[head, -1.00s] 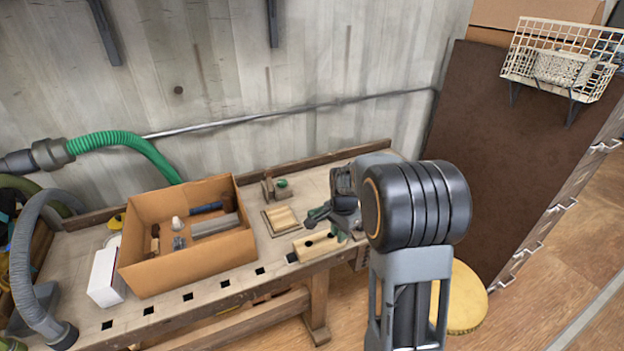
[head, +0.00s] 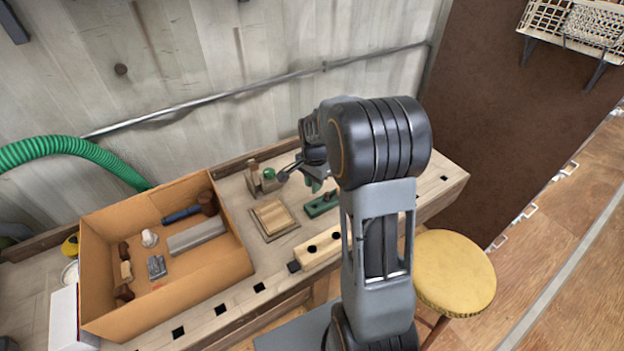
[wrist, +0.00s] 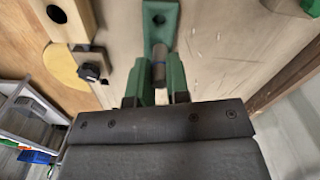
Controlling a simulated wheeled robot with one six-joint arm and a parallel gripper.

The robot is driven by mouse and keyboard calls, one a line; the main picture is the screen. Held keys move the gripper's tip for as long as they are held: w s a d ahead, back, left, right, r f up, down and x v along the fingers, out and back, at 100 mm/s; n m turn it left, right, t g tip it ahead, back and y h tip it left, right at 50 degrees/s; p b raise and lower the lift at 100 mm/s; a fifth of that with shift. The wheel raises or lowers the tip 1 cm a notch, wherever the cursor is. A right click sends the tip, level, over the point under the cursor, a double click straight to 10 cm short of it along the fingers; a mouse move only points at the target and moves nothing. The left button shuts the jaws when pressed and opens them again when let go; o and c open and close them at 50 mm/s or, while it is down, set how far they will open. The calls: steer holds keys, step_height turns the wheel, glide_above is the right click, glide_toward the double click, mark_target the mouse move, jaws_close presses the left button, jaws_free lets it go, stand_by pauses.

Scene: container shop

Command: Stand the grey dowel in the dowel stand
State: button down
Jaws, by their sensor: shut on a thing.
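My gripper (head: 316,183) is over the bench, partly hidden by my arm in the head view. In the wrist view its green fingers (wrist: 157,78) are shut on the grey dowel (wrist: 158,62), which has a bluish band. The dowel is hidden in the head view. A green block with a round dark hole, seemingly the dowel stand (wrist: 160,22), is just beyond the fingers; it also shows below the gripper in the head view (head: 322,204). The dowel's end overlaps the stand's near edge in the wrist view, clear of the hole. I cannot tell whether they touch.
A wooden block with dark holes (head: 318,250) lies at the bench's front edge. A square wooden tray (head: 272,218) and a small wooden holder with a green knob (head: 262,178) stand left of the gripper. A cardboard box (head: 220,270) holds tools. A yellow stool (head: 455,272) stands in front.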

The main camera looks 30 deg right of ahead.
steer(key=shift+f+b, duration=1.9)
steer(key=shift+f, duration=0.75)
steer(key=shift+f+b, duration=0.75)
steer(key=shift+f, duration=0.5)
stand_by(0.4)
steer(key=c, duration=1)
jaws_free()
steer(key=shift+r+p, duration=2.75)
steer(key=shift+r, duration=0.8)
